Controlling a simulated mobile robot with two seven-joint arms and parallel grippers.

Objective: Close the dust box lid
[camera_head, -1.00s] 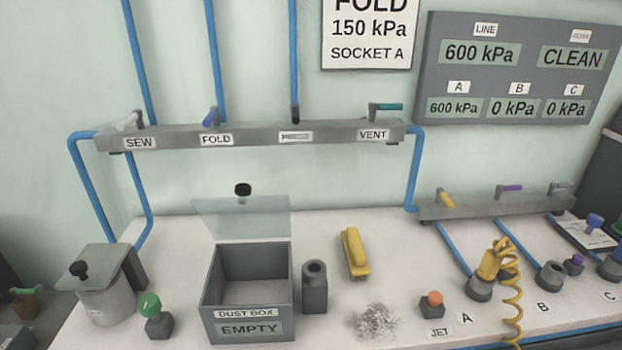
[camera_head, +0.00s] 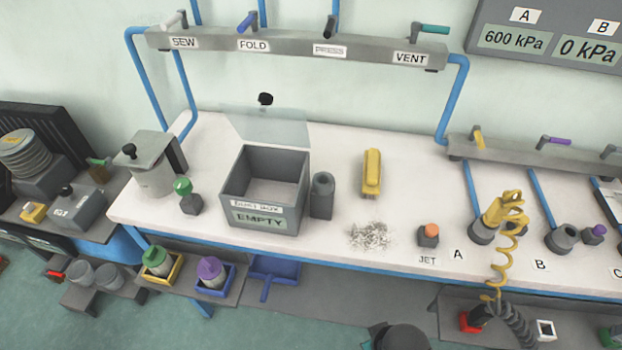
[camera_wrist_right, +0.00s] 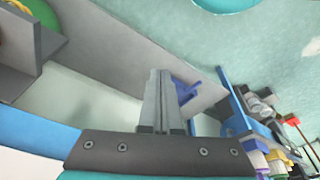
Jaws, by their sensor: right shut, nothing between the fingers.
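The dust box (camera_head: 264,190) is a grey open-topped box labelled "DUST BOX" and "EMPTY", standing on the white bench. Its clear lid (camera_head: 268,127) stands raised at the back edge, with a black knob (camera_head: 265,99) at the top. The box is open and its inside looks empty. My right gripper (camera_wrist_right: 163,76) shows in the right wrist view with its fingers together and nothing between them. It is away from the box, near a lower shelf and the floor. My left gripper is not in view.
A grey socket block (camera_head: 322,195) stands close to the box's right. A green-knobbed block (camera_head: 188,197) and a lidded canister (camera_head: 153,171) stand to its left. Metal shavings (camera_head: 370,235) and a yellow tool (camera_head: 372,173) lie to the right. The pipe rail (camera_head: 300,47) runs above.

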